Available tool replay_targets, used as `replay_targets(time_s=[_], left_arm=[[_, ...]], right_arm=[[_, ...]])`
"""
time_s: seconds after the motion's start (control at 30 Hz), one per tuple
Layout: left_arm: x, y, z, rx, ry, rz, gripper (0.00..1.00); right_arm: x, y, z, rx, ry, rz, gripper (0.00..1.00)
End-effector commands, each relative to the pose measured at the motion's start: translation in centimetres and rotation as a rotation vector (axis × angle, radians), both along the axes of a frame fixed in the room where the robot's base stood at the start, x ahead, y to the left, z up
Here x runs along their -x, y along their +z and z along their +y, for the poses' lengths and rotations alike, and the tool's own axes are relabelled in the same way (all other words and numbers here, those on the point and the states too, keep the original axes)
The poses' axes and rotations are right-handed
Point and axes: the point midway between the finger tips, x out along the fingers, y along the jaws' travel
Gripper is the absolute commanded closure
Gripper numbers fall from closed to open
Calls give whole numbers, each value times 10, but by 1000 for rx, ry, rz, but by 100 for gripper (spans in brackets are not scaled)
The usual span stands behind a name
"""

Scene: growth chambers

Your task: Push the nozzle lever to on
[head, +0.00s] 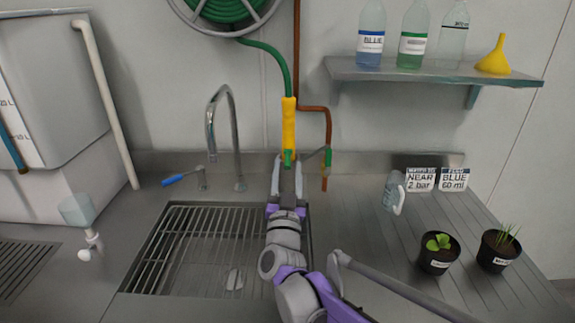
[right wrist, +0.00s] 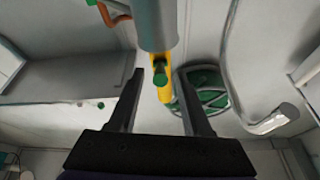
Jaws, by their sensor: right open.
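The yellow nozzle (head: 289,122) hangs nose down on a green hose in front of the back wall. A small green part (head: 289,156) shows at its lower end; I cannot tell for certain whether it is the lever, or its on/off position. My right gripper (head: 288,166) is below the nozzle, its open fingers on either side of that green part. In the right wrist view the yellow nozzle (right wrist: 164,66) and a green knob (right wrist: 160,80) lie between the spread fingers (right wrist: 161,84). I cannot tell whether they touch. My left gripper is not in view.
A green-handled tap (head: 328,156) on a copper pipe is just right of the nozzle. A faucet (head: 211,120) with a blue lever (head: 182,178) stands left. A shelf (head: 435,73) holds bottles and a funnel. Two potted plants and a jug stand on the right counter.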

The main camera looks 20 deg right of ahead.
Motion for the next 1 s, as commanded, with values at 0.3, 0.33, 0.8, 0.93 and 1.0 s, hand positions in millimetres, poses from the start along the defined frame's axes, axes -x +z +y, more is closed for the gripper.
replay_targets(time_s=[0.3, 0.33, 0.8, 0.93, 1.0], left_arm=[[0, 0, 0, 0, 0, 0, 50], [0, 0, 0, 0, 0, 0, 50], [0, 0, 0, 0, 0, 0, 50], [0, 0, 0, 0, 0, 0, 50], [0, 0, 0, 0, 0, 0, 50]], right_arm=[[-18, 7, -6, -1, 1, 1, 51], [-18, 7, -6, -1, 1, 1, 51], [-17, 7, -5, -1, 1, 1, 100], [-17, 7, -5, -1, 1, 1, 100], [-17, 7, -5, 0, 1, 0, 100]])
